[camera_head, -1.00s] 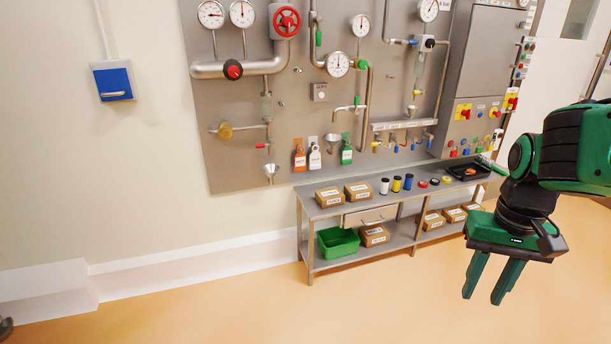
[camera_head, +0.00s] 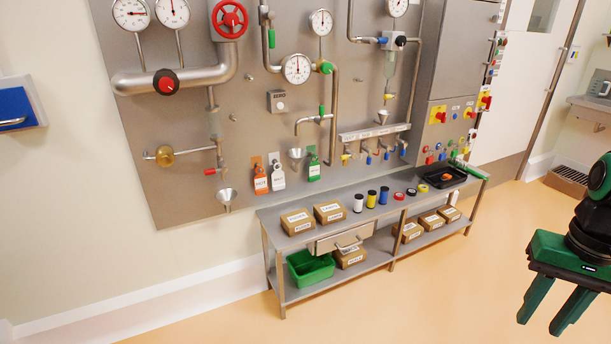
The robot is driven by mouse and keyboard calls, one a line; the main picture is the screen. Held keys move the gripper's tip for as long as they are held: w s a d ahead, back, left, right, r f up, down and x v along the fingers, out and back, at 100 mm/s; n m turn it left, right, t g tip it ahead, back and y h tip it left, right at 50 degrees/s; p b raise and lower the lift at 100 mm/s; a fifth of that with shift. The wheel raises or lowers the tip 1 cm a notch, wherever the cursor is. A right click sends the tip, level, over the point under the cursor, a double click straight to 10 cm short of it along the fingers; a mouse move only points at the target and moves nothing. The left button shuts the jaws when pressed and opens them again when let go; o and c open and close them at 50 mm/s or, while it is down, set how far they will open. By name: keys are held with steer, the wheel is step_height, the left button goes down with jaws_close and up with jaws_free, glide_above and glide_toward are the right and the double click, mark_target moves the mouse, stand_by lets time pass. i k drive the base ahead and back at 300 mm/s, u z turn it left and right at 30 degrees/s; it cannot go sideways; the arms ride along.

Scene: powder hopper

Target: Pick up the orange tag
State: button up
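The orange tag (camera_head: 260,180) hangs on the grey wall panel, left of a white tag (camera_head: 278,175) and a green tag (camera_head: 313,167), above the back of the steel bench. My gripper (camera_head: 545,322) is at the lower right, pointing down over open floor. Its two green fingers are apart with nothing between them. It is well to the right of the bench and far from the orange tag.
The steel bench (camera_head: 300,252) carries boxes, small jars and a black tray (camera_head: 440,177) with an orange item in it. A green bin (camera_head: 310,267) and boxes sit on its lower shelf. Pipes, gauges and a funnel (camera_head: 226,196) stick out near the tags. The floor in front is clear.

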mark_target(261, 181)
steer(key=z, duration=0.05)
steer(key=i, duration=1.15)
steer(key=u, duration=0.5)
steer(key=i, duration=0.35)
steer(key=u, duration=0.3)
